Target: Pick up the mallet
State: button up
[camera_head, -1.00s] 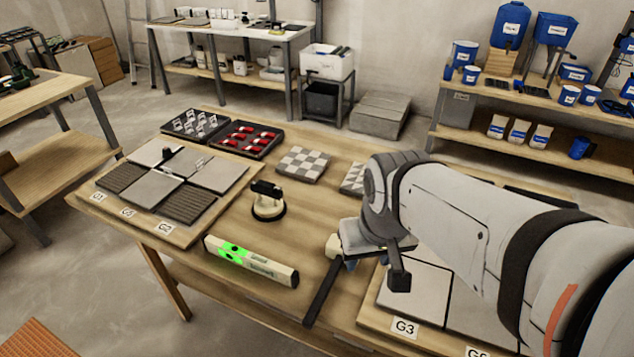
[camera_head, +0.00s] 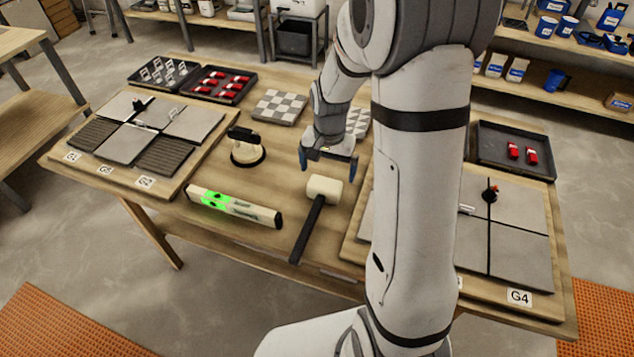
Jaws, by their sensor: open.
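The mallet (camera_head: 322,194) lies on the wooden workbench, with a cream head and a black handle that runs down and left toward the bench's front edge. My gripper (camera_head: 328,166) is just above and behind the mallet head in the picture. Its two dark blue fingers are spread apart with nothing visible between them. The gripper looks apart from the mallet. The mallet is fully in view.
A level (camera_head: 235,206) with green windows lies left of the mallet. A suction lifter (camera_head: 246,148) stands behind it. Tile boards sit on both sides, the right one (camera_head: 520,299) partly hidden by my arm. Checkered tiles (camera_head: 280,106) and trays lie at the back.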

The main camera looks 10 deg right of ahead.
aim_at(324, 185)
jog(key=shift+w+f, duration=0.3)
jog(key=shift+f, duration=0.45)
jog(key=f, duration=0.7)
jog(key=shift+a+f+p, duration=0.25)
jog(key=shift+a+p, duration=0.1)
jog(key=shift+c, duration=0.2)
jog(key=shift+r, duration=0.15)
jog(key=c, duration=1.3)
